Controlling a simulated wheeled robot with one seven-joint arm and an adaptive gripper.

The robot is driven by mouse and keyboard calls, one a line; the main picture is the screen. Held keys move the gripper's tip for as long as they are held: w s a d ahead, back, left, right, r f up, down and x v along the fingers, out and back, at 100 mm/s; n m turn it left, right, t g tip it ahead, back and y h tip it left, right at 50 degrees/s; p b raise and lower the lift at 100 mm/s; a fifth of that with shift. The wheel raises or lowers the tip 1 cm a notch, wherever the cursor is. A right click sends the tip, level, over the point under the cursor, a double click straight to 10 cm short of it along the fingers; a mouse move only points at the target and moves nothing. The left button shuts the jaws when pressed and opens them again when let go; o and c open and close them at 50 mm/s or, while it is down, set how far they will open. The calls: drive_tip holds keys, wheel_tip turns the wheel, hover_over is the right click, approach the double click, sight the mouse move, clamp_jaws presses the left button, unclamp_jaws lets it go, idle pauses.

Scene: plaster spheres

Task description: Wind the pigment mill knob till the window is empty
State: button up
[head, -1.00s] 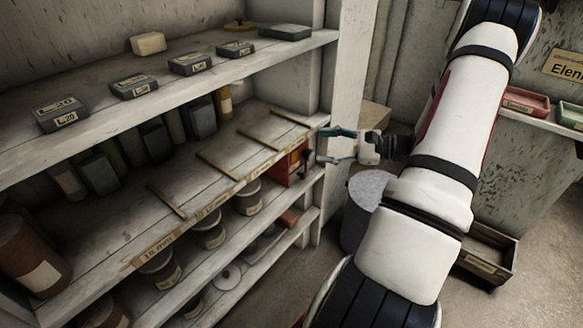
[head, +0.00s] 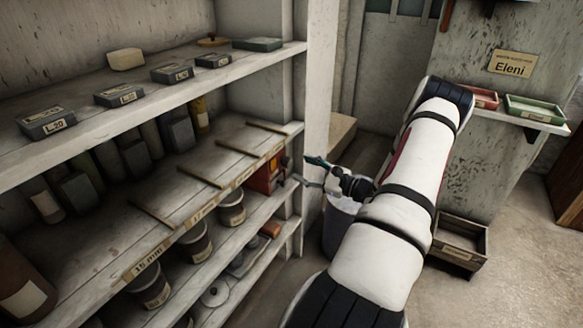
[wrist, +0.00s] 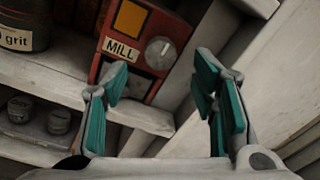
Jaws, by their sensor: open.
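The pigment mill (wrist: 150,75) is a red box with a MILL label, standing on a shelf at its right end. Its window (wrist: 130,19) shows orange-yellow filling. Its round pale grey knob (wrist: 160,53) is right of the window. In the head view the mill (head: 270,176) is small, and its window and knob are hard to make out. My gripper (wrist: 162,70) is open and empty, its teal fingers spread on either side below the knob in the wrist view, apart from it. In the head view my gripper (head: 304,171) is just right of the mill.
A white shelf post (head: 318,100) stands beside my gripper. A grey bucket (head: 338,228) is under my wrist. A tin labelled grit (wrist: 25,28) stands left of the mill. Several dark labelled boxes lie on the upper shelf (head: 225,85).

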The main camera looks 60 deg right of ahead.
sight(290, 163)
drive_tip(key=shift+w+a+b, duration=0.1)
drive_tip(key=shift+w+b, duration=0.35)
drive_tip(key=shift+w, duration=2.35)
drive_tip(key=shift+c, duration=0.6)
drive_tip(key=c, duration=1)
